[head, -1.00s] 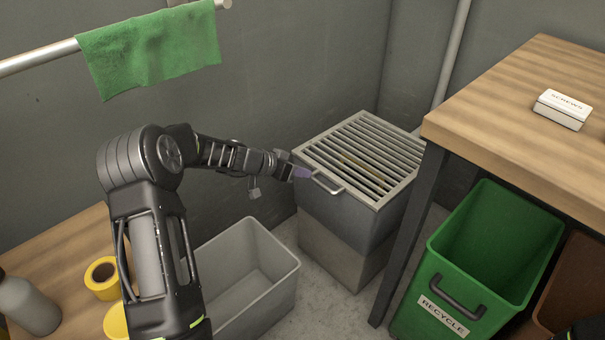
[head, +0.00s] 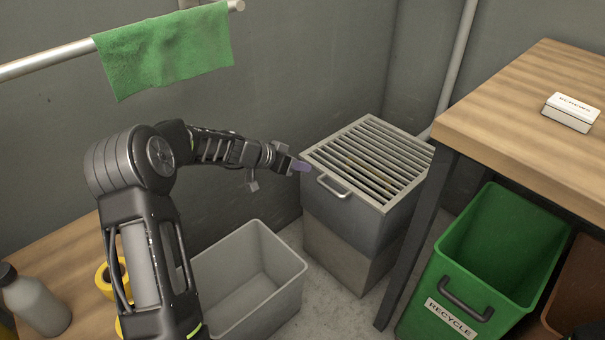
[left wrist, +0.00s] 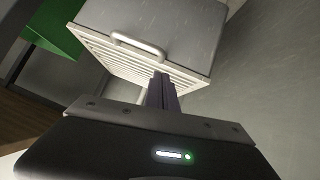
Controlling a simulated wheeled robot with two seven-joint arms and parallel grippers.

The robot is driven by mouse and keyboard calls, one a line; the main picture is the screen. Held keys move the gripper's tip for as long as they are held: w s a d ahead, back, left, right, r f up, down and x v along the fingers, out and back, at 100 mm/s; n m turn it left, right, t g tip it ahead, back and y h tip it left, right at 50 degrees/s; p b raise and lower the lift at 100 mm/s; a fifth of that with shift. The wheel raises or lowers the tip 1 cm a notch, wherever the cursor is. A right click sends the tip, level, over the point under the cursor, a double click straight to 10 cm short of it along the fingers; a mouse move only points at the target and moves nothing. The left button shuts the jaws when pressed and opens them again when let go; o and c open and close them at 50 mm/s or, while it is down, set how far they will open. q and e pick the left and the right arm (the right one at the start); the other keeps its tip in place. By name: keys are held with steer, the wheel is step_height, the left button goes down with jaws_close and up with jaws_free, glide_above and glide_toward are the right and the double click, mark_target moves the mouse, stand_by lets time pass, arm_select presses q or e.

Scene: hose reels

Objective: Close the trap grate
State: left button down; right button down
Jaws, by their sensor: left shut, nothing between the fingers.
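The trap grate (head: 369,155), a pale metal frame with parallel bars, lies flat across the top of a grey box (head: 352,228). Its loop handle (head: 334,186) is on the front edge. My left gripper (head: 304,166) is shut and empty, its purple fingertips beside the grate's front left corner, just left of the handle. In the left wrist view the shut fingers (left wrist: 163,92) point toward the grate (left wrist: 150,66), with the handle (left wrist: 138,46) beyond and to the left. Whether the fingertips touch the grate's edge is unclear. My right gripper is out of view.
A wooden workbench (head: 520,130) with a white box (head: 571,112) stands right of the grate. A green recycle bin (head: 505,245) is below it. An open grey bin (head: 275,300) sits in front left. A green towel (head: 165,50) hangs on a wall rail.

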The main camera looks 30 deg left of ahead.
arm_select(q)
steer(key=v, duration=0.8)
steer(key=shift+s+a+p, duration=0.25)
steer(key=shift+s+p, duration=0.05)
steer(key=shift+s, duration=0.1)
steer(key=shift+f, duration=0.15)
